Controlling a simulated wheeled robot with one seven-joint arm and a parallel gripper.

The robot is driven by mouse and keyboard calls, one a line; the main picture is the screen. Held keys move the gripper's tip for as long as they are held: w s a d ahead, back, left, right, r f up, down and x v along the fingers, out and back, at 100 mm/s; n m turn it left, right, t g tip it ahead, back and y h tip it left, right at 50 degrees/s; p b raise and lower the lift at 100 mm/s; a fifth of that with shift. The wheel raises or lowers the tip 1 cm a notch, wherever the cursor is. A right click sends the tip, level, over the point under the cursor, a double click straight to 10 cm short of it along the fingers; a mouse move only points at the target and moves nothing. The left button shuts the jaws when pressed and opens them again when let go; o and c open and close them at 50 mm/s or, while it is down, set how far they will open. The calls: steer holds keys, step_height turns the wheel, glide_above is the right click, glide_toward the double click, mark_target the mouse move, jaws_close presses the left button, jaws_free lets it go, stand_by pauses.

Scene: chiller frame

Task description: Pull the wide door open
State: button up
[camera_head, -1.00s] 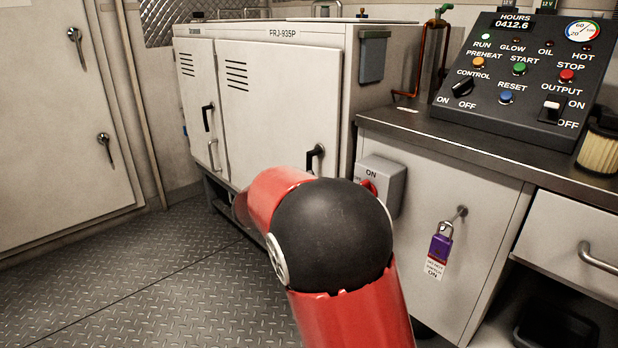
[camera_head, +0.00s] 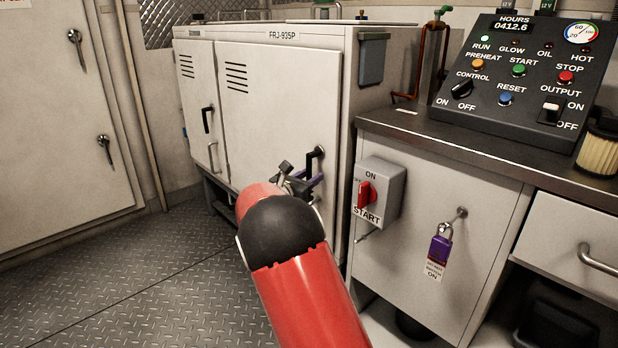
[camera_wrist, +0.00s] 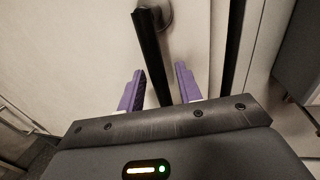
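The wide door (camera_head: 280,110) is the right-hand, cream-coloured door of the cabinet marked FRJ-935P, with vent slots at its upper left. It looks closed. Its black bar handle (camera_head: 314,163) is near its right edge. My gripper (camera_head: 308,182) is at this handle, partly hidden behind my red and black arm. In the wrist view, the two purple fingers of my gripper (camera_wrist: 158,88) are apart. The handle (camera_wrist: 151,50) runs down between them, with a gap showing on both sides. The wide door's surface (camera_wrist: 80,50) lies behind it.
A narrow door (camera_head: 200,100) with its own black handle is on the left of the cabinet. A grey switch box (camera_head: 383,190) with a red knob juts out from the counter at right, close to my arm. The metal floor (camera_head: 130,280) in front is clear.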

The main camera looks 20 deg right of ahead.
steer(key=shift+c, duration=0.3)
jaws_close()
